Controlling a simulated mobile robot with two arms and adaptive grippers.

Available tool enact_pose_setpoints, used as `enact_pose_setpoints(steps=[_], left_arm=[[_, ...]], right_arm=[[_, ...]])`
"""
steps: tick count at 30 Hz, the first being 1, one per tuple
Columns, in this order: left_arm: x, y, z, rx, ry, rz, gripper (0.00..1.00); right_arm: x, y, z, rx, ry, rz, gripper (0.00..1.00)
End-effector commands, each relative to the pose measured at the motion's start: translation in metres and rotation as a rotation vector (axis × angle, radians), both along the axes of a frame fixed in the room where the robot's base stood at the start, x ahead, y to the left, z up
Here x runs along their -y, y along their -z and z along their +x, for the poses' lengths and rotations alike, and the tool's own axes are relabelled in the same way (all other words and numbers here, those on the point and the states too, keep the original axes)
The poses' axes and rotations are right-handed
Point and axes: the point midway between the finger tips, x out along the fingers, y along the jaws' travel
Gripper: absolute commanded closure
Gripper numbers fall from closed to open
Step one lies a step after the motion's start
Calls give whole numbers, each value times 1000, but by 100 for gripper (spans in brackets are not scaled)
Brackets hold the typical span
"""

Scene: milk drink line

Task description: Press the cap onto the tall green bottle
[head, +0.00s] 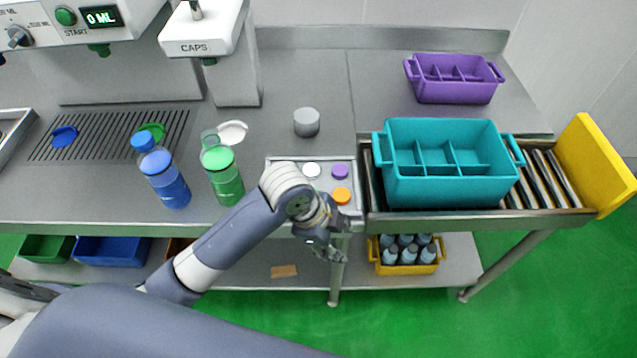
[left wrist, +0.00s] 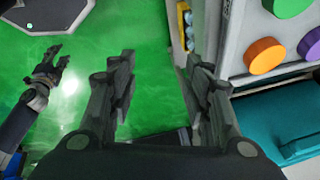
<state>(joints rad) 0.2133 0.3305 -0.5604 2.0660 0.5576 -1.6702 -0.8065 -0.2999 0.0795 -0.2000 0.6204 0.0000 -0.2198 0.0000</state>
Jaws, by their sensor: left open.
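The tall green bottle (head: 223,176) stands upright on the counter, left of the cap tray; its neck looks pale and see-through. The cap tray (head: 353,212) holds a white cap (head: 312,170), a purple cap (head: 340,171) and an orange cap (head: 341,195). A green cap (left wrist: 287,6) shows in the left wrist view; my arm hides it in the head view. My left gripper (head: 328,252) is open and empty, in front of the counter edge below the tray. My right gripper (left wrist: 62,55) is small in the left wrist view, over the floor, its jaw state unclear.
A blue bottle (head: 165,178) stands left of the green one. A white disc (head: 232,132) and a grey cylinder (head: 306,122) lie behind. The caps machine (head: 205,40) stands at the back. A teal crate (head: 445,185) sits on rollers at right, a purple crate (head: 455,92) behind it.

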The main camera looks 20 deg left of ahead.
Motion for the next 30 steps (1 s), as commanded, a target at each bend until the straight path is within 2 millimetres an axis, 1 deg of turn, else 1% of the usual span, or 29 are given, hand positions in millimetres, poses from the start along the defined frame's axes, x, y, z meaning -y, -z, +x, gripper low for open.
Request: enact_pose_setpoints(steps=[1,5,11,16,21,27,30], left_arm=[[-1,-6,5,12,70,27,55],[-1,-16,17,35,244,82,55],[-12,-33,38,56,497,176,55],[-30,-53,58,59,703,261,55],[-54,-78,77,44,882,336,55],[-76,-102,91,22,1021,386,55],[-83,-109,95,14,1059,398,55]], right_arm=[[-1,0,0,0,0,1,60],[-3,0,0,0,1,3,60],[-2,-1,0,0,1,2,60],[0,-1,0,-1,0,0,60],[0,-1,0,-1,0,0,60],[1,-1,0,-1,0,-1,60],[1,-1,0,-1,0,-1,60]])
